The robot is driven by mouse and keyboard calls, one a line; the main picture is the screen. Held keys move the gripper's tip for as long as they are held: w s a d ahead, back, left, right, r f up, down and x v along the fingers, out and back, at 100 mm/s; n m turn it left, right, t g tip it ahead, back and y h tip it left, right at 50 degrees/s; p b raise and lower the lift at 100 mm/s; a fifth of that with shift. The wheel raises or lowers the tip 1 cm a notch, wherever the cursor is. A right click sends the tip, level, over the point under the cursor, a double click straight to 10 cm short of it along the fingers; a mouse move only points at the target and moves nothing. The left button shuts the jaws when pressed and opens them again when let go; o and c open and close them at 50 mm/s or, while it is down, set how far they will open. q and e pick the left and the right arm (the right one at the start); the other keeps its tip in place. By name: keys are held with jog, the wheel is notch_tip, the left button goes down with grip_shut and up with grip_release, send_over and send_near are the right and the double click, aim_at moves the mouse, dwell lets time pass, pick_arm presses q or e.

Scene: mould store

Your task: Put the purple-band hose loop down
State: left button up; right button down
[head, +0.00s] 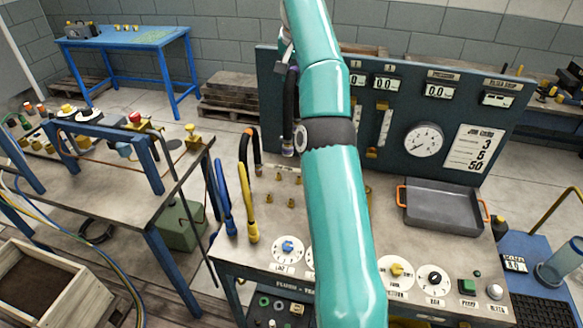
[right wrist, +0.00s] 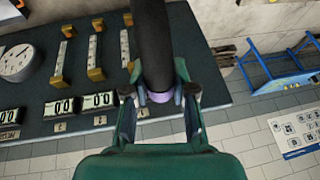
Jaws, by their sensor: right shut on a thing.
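The purple-band hose loop (head: 289,105) is a black hose hanging down in the head view, with a pale metal fitting at its lower end. My right gripper (head: 290,60) is shut on it near the top, partly hidden behind my teal arm. In the right wrist view the two fingertips (right wrist: 160,96) pinch the loop (right wrist: 153,45) at its purple band. The loop hangs in front of the dark gauge panel (head: 400,140), above the test bench (head: 330,215). My arm hides part of the bench. My left gripper is not in view.
A grey tray with orange handles (head: 402,215) sits on the right. Bare bench top shows between the fittings and dials.

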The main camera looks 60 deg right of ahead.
notch_tip(320, 180, down, 20)
jog(key=b, duration=1)
jog(key=shift+s+d+r, duration=0.15)
jog(key=shift+s+d, duration=0.15)
